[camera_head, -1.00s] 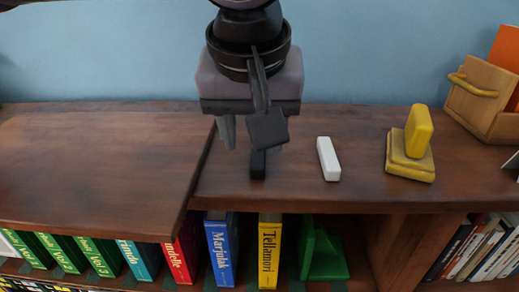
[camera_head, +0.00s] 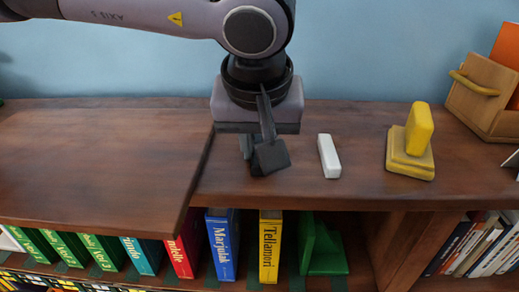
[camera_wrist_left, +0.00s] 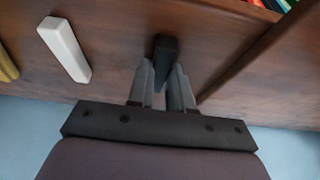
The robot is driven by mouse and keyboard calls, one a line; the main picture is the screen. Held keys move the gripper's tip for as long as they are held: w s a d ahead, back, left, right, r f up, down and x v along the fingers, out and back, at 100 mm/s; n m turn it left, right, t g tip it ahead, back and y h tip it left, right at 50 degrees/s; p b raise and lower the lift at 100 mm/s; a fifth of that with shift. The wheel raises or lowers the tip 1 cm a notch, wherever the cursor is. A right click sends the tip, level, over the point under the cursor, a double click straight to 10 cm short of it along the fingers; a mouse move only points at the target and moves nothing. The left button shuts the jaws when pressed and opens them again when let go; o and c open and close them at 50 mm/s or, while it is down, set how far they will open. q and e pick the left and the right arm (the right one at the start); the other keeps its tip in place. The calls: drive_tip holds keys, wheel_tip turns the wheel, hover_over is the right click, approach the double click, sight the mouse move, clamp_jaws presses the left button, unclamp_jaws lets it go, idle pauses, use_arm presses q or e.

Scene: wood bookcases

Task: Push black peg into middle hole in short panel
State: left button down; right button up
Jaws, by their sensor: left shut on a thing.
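The black peg (camera_wrist_left: 165,48) stands on the wood top between the two fingers of my left gripper (camera_wrist_left: 166,84) in the left wrist view. The fingers are shut on it, low over the surface. In the head view my left gripper (camera_head: 254,152) reaches down near the front edge of the top, just right of the seam. A dark block on my wrist hides the peg there. I cannot see the middle hole, nor tell which board is the short panel. My right gripper is not in view.
A white block (camera_head: 329,156) lies to the right of the gripper, also in the left wrist view (camera_wrist_left: 66,50). Further right are a yellow block on a base (camera_head: 410,158) and a wooden holder (camera_head: 482,95). Books (camera_head: 221,244) stand on the shelf below. The left top (camera_head: 95,160) is clear.

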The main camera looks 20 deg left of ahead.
use_arm(q)
wheel_tip(320, 180, up, 20)
drive_tip(key=p, duration=0.1)
idle(0.5)
